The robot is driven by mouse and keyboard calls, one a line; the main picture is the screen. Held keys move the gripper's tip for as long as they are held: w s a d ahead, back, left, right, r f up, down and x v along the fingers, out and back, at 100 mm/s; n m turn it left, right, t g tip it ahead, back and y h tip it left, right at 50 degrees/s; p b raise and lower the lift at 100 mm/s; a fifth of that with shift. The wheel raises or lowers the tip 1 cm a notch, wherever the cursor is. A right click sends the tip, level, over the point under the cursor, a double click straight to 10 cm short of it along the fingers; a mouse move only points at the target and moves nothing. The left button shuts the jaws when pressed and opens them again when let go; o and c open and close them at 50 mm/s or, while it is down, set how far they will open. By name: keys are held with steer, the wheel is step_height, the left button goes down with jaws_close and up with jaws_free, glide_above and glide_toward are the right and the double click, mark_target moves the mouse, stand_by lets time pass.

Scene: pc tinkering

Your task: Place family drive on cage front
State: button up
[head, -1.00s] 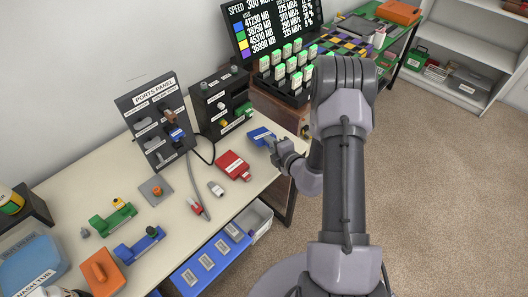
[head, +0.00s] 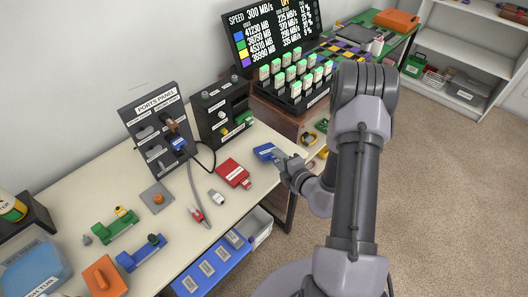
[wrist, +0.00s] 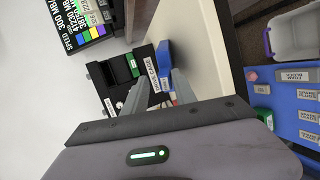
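A blue drive (head: 265,151) with a pale label too small to read is at the tip of my gripper (head: 281,158), near the right end of the bench. In the wrist view, the blue drive (wrist: 164,57) shows at the ends of the two fingers (wrist: 160,78), which appear shut on it. Which drive is the family drive cannot be read. The black cage (head: 222,108) stands at the back of the bench, left of my gripper, with a green piece in it. The wrist view shows the cage (wrist: 115,80) and its white label just beyond the fingers.
A red drive (head: 233,172) and a small white plug (head: 216,197) lie on the bench (head: 185,232). The ports panel (head: 152,135), with cables, stands left of the cage. A monitor (head: 275,38) and a rack of lit drives (head: 295,80) are behind.

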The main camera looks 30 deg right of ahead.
steer(key=shift+v, duration=1.05)
steer(key=shift+w, duration=0.1)
